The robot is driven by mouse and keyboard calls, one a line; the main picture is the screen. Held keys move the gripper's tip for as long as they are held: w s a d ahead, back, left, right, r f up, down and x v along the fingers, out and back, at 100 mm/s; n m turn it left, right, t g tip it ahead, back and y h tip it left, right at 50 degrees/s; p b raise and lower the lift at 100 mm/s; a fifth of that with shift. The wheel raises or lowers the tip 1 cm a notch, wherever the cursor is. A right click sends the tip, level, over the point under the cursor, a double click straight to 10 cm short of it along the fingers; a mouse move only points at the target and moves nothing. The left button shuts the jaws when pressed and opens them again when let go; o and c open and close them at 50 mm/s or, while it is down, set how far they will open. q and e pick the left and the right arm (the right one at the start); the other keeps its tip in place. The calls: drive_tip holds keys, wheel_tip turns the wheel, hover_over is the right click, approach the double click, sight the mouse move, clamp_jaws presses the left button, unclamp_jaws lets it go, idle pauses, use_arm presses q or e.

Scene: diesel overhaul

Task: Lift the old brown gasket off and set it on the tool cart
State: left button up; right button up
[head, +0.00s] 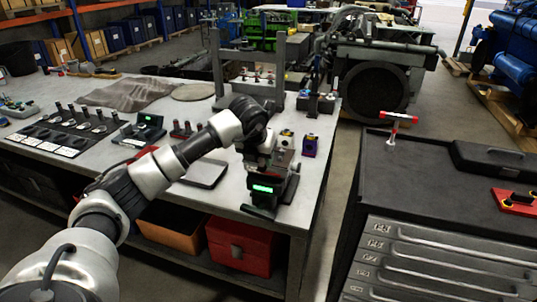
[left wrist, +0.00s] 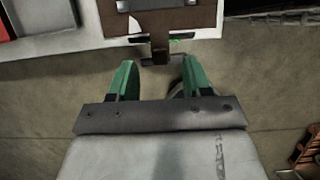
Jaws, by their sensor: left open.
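My left arm reaches over the workbench (head: 215,210) in the head view. Its gripper (head: 274,204) is open near the bench's front right corner, below a lit green readout. In the left wrist view the two green fingers of this gripper (left wrist: 160,80) stand apart with nothing between them. A flat brown piece (left wrist: 203,20) with a grey block on it shows at the top edge there; I cannot tell whether it is the old gasket. No gasket can be made out in the head view. The black tool cart (head: 415,165) stands at the right. My right gripper is not in view.
A red-handled T-shaped tool (head: 398,117), a black case (head: 490,158) and a red tray (head: 515,201) are on the cart, with bare top between them. A large engine with a radiator (head: 377,90) stands behind. A purple-and-yellow part (head: 310,146) is near the bench's right edge.

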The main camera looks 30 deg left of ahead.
sight(261, 165)
use_arm(q)
drive_tip(key=shift+p+x, duration=0.4)
drive_tip(key=shift+x, duration=0.75)
drive_tip(key=shift+w+f, duration=0.1)
drive_tip(key=shift+f, duration=0.45)
clamp_jaws()
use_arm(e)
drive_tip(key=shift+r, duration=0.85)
use_arm(q)
drive_tip(key=shift+r, duration=0.15)
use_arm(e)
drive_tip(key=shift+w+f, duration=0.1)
use_arm(q)
drive_tip(key=shift+r+b, duration=0.5)
drive_tip(key=shift+r, duration=0.1)
drive_tip(key=r, duration=0.1)
drive_tip(key=r+b, duration=0.1)
drive_tip(key=shift+d+r+b, duration=0.25)
drive_tip(key=shift+r+b, duration=0.05)
drive_tip(key=shift+r, duration=0.1)
drive_tip(key=d+r+b, duration=0.1)
drive_tip(key=d+r, duration=0.8)
drive_tip(key=d, duration=0.2)
drive_tip(key=shift+s+b, duration=0.4)
drive_tip(key=shift+s, duration=0.05)
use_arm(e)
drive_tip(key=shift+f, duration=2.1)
